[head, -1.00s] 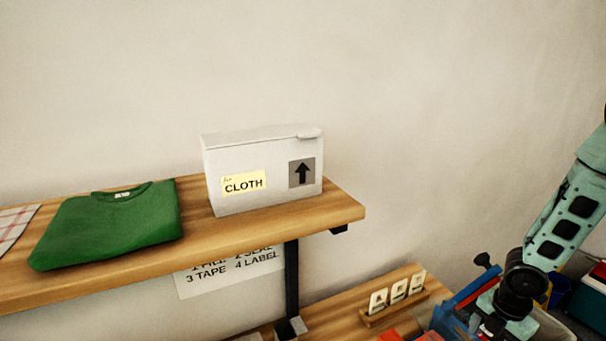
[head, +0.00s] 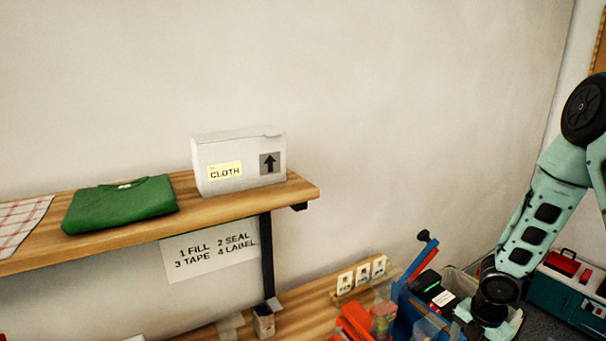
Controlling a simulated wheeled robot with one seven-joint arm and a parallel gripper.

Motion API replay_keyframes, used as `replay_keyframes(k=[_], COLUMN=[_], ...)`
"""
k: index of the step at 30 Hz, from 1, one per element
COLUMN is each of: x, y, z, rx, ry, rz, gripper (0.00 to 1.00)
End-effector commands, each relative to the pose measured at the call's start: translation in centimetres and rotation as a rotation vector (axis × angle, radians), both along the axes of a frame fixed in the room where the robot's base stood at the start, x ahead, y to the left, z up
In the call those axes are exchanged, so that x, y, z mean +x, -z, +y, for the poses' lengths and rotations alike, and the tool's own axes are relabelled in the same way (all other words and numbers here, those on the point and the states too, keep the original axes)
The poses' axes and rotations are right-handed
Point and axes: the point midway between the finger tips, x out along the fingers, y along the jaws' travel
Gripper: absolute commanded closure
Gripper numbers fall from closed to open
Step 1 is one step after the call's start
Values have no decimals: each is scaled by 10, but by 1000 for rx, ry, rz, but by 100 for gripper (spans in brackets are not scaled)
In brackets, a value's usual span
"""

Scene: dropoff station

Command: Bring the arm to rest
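My arm (head: 535,225) is at the right side of the head view, bent, with its lower link reaching down to a dark wrist joint (head: 500,288). The wrist is in front of a grey bin and beside a blue tool with a dark knob. My gripper's fingers cannot be made out, so its opening and anything in it are hidden from me.
A wooden shelf (head: 235,207) holds a closed white box marked CLOTH (head: 240,165), a folded green shirt (head: 120,205) and a checked cloth (head: 20,225). Below are a wooden bench (head: 298,312), a card holder (head: 362,277), a grey bin (head: 455,282) and a teal case (head: 572,295).

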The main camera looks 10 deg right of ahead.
Motion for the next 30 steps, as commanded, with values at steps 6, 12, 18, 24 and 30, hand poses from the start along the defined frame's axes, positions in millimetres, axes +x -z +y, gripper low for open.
replay_keyframes(k=[6, 12, 18, 24, 30], x=[4, 7, 9, 5, -11], y=[-21, -45, -83, -138, -193], z=[4, 11, 25, 56, 101], rx=[-32, -62, -92, -83, 24], ry=[120, 278, 530, 925, 1405], rz=[-7, -23, -60, -136, -196], gripper=[22, 22, 22, 22, 22])
